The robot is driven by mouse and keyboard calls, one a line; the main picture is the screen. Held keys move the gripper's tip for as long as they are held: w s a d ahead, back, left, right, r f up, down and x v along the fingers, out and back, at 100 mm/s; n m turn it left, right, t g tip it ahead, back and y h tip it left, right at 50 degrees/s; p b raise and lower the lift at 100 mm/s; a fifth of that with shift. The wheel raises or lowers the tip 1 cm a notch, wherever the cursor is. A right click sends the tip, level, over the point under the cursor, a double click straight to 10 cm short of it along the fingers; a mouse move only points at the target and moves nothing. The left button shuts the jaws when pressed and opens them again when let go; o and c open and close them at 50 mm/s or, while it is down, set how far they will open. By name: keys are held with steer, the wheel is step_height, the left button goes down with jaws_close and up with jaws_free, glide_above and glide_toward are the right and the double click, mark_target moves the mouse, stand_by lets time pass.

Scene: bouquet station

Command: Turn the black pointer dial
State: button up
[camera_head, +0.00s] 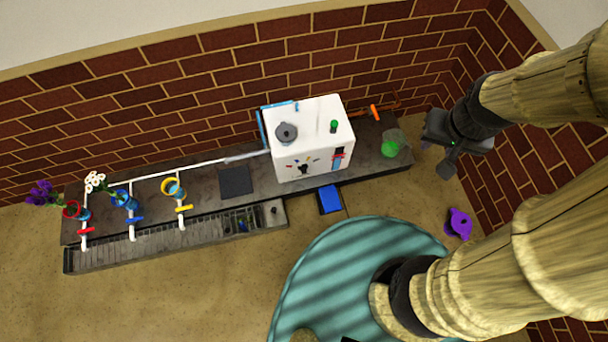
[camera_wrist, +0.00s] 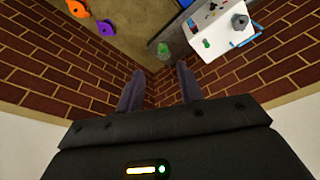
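The black pointer dial (camera_head: 304,169) is on the front face of a white box (camera_head: 318,113), below a fan of small coloured marks. It is small here, and the way its pointer faces is hard to tell. The white box also shows at the top of the wrist view (camera_wrist: 222,38). My gripper (camera_head: 436,158) is in the air to the right of the box, well apart from the dial. In the wrist view my gripper (camera_wrist: 159,88) has its two fingers spread with nothing between them.
A grey round knob (camera_head: 286,132) and green button (camera_head: 334,126) are on the box top. A green object (camera_head: 390,148) stands right of the box. Blue (camera_head: 125,200) and yellow (camera_head: 173,188) vases stand left. A purple object (camera_head: 459,223) lies on the floor. Brick walls (camera_wrist: 45,65) are close.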

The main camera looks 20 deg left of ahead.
steer(key=shift+o, duration=0.7)
steer(key=shift+f, duration=0.1)
steer(key=w+a+f+n+t+y+b, duration=0.15)
steer(key=w+a+f+b, duration=0.3)
steer(key=f+b, duration=0.6)
steer(key=w+a+f+n+t+b, duration=0.15)
steer(key=w+a+f+b, duration=0.3)
steer(key=f, duration=1.05)
steer(key=w+a+f+n+t+y+b, duration=0.1)
steer(key=w+a+f+t+b, duration=0.3)
steer(key=f+b, duration=0.6)
steer(key=s+a+f+y+b, duration=0.2)
steer(key=f+b, duration=0.4)
steer(key=f, duration=0.6)
steer(key=s+a+f+n+y+b, duration=0.1)
steer(key=a+f+b, duration=0.4)
steer(key=f, duration=0.8)
steer(key=s+a+f+t+y+b, duration=0.1)
steer(key=a+f+b, duration=0.3)
steer(key=f+b, duration=0.5)
step_height(320, 180, down, 3)
steer(key=shift+s+f+n+y, duration=0.2)
steer(key=shift+s+n+y, duration=0.2)
steer(key=shift+s+y, duration=0.45)
steer(key=shift+w, duration=0.1)
